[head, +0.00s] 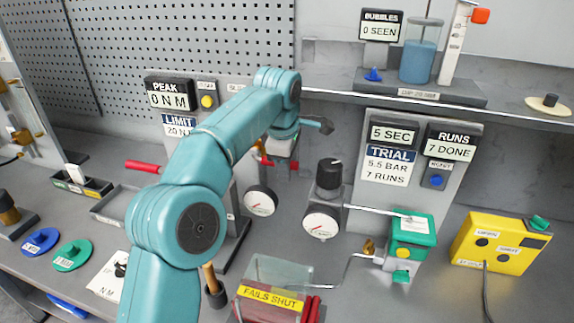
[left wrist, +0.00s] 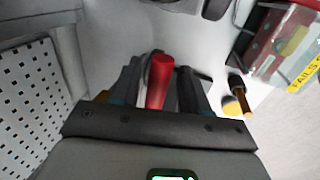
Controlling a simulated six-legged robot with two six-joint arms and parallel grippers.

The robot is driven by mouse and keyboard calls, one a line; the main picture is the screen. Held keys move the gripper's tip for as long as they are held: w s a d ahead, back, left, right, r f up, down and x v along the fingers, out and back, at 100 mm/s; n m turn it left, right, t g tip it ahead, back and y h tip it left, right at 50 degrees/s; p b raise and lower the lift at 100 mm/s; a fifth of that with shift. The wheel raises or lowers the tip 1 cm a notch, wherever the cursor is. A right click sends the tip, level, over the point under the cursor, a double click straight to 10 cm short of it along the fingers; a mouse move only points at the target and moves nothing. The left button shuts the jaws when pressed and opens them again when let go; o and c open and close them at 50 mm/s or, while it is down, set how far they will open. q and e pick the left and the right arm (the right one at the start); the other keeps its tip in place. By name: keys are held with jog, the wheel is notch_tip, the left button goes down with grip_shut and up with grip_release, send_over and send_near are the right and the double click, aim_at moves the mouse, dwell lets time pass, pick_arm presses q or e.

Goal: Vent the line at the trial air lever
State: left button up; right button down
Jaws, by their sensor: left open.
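A red lever handle (left wrist: 158,84) stands between the two fingers of my left gripper (left wrist: 160,72) in the left wrist view. The fingers are apart on either side of it, and I cannot tell whether either touches it. In the head view, my left wrist hangs before the back panel, above the two dial gauges. No label naming the trial air lever is readable. My right gripper is not in view.
Two white gauges (head: 260,202) (head: 321,224) and a black knob (head: 329,175) stand near the wrist. A clear box marked FAILS SHUT (head: 270,296) is in front. A green-topped valve unit (head: 412,235) and yellow box (head: 500,243) stand right. A shelf (head: 520,112) overhangs the right side.

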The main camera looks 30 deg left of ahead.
pick_arm(q)
jog(key=p+v, duration=0.6)
jog(key=v, duration=0.9)
jog(key=shift+r, duration=0.3)
jog(key=shift+a, duration=0.2)
jog(key=shift+s+f, duration=0.1)
